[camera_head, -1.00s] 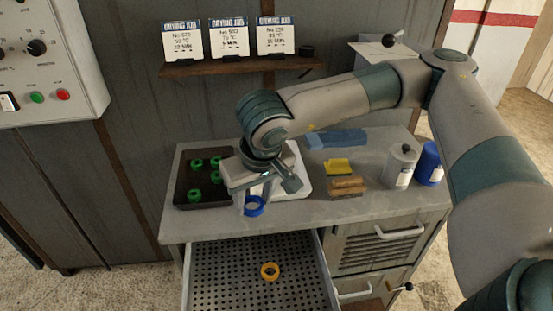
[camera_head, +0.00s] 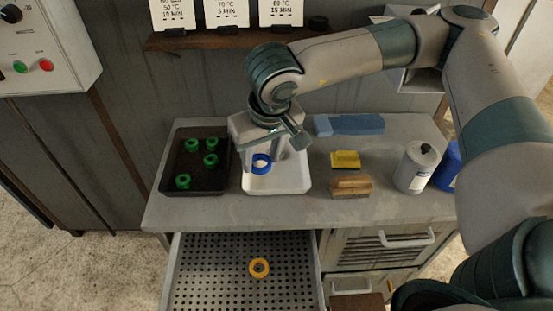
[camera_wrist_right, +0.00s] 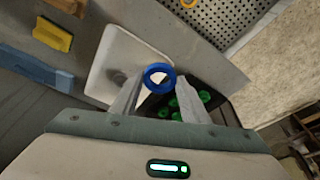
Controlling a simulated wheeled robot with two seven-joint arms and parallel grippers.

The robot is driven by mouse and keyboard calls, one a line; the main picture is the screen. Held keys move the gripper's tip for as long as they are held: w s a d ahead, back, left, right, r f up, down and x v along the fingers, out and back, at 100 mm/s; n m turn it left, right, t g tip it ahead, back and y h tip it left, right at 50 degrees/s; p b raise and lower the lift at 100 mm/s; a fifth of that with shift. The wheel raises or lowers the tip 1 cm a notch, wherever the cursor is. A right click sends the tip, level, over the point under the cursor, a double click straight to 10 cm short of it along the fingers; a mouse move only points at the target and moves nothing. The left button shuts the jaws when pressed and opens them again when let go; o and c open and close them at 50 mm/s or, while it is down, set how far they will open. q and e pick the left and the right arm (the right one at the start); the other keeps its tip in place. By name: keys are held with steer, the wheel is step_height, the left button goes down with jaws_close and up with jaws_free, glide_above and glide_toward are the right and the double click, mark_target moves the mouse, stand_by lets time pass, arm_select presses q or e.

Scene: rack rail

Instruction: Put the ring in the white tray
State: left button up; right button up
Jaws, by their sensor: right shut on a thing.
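My right gripper (camera_head: 272,158) is shut on a blue ring (camera_head: 261,171) and holds it in front of the white tray's left part in the head view. The ring also shows between the fingertips in the right wrist view (camera_wrist_right: 160,89). There it overlaps the edge of the white tray (camera_wrist_right: 122,48). The white tray (camera_head: 290,186) sits on the grey bench top, partly hidden by the gripper. The ring seems to be above the tray; its exact height is hard to tell. A yellow ring (camera_head: 252,268) lies in the open perforated drawer. My left gripper is not in view.
A dark tray (camera_head: 212,187) with several green rings (camera_head: 183,181) stands left of the white tray. To the right are a yellow sponge (camera_head: 345,159), a wooden brush (camera_head: 351,184), a blue block (camera_head: 348,125), a white bottle (camera_head: 414,168) and a blue bottle (camera_head: 446,166).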

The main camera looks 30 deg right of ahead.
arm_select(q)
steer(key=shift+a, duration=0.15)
arm_select(e)
steer(key=shift+a, duration=0.1)
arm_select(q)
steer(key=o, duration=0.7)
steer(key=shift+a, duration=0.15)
arm_select(e)
steer(key=shift+s+d+f+m, duration=0.35)
steer(key=shift+d+f+m, duration=0.05)
steer(key=shift+d, duration=0.3)
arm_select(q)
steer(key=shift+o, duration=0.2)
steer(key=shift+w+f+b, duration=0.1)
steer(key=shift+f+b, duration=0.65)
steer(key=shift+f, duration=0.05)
arm_select(e)
steer(key=s+d+f+m, duration=0.1)
steer(key=d+m, duration=0.1)
steer(key=d, duration=0.3)
steer(key=s+d+m+h, duration=0.1)
steer(key=s+d+m, duration=0.1)
steer(key=d, duration=0.3)
steer(key=shift+f, duration=0.4)
